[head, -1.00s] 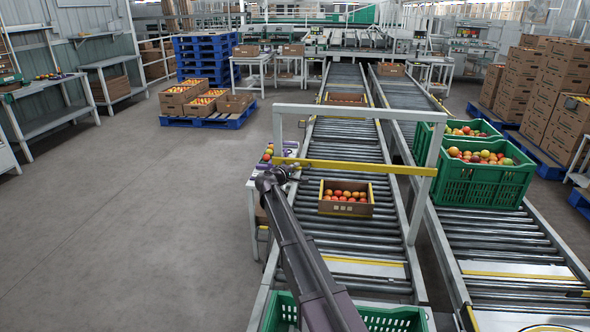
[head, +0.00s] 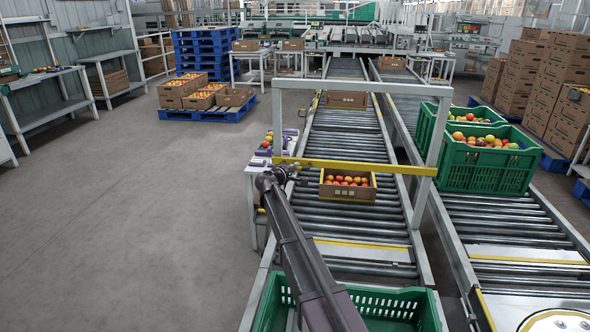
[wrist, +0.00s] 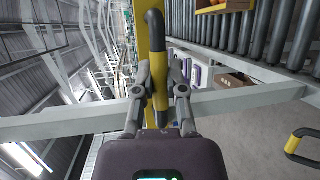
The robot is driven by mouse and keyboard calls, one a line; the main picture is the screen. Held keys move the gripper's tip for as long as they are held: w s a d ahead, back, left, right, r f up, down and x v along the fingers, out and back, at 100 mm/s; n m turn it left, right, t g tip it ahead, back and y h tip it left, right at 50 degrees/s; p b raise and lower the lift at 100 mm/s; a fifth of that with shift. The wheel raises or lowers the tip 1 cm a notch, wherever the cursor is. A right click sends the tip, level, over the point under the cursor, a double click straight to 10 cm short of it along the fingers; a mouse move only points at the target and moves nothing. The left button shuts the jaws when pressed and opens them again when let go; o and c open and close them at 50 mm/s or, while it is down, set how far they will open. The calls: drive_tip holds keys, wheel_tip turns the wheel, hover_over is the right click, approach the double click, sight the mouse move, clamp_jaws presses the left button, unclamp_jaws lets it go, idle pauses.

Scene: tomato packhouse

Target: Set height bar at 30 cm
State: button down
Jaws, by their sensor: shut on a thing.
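The yellow height bar (head: 355,167) runs across the roller conveyor between the two posts of a pale frame (head: 350,84), well below its top beam. It looks about level. My gripper (head: 284,174) is at the bar's left end, beside the left post. In the wrist view my gripper (wrist: 161,92) is shut on the bar's yellow handle with a dark grip (wrist: 156,40). A carton of red tomatoes (head: 347,187) sits on the rollers by the bar, its back edge overlapped by it. I cannot read any height scale.
A green crate (head: 400,297) lies below my arm at the front. Green crates of tomatoes (head: 487,182) stand on the right conveyor. A small table (head: 252,180) with tomatoes stands left of the frame.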

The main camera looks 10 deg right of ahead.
drive_tip(key=c, duration=0.7)
unclamp_jaws()
drive_tip(key=shift+r, duration=0.15)
wheel_tip(320, 180, up, 18)
drive_tip(key=p, duration=1.8)
drive_tip(key=f+p+v, duration=0.1)
drive_tip(key=p+v, duration=0.1)
drive_tip(key=v, duration=1.2)
drive_tip(key=shift+s+d+f+m+g+y+p, duration=0.3)
drive_tip(key=shift+s+d+f+m+g+y, duration=0.3)
drive_tip(key=shift+s+d+f+m+g, duration=1.65)
drive_tip(key=shift+s+d+f+m+g+y+p, duration=0.2)
drive_tip(key=shift+s+d+f+y, duration=0.8)
drive_tip(key=shift+s, duration=2.6)
drive_tip(key=shift+s+d+f+m+g+y+p, duration=0.3)
drive_tip(key=shift+s+d+f+m+g, duration=0.95)
drive_tip(key=shift+s+d, duration=1.25)
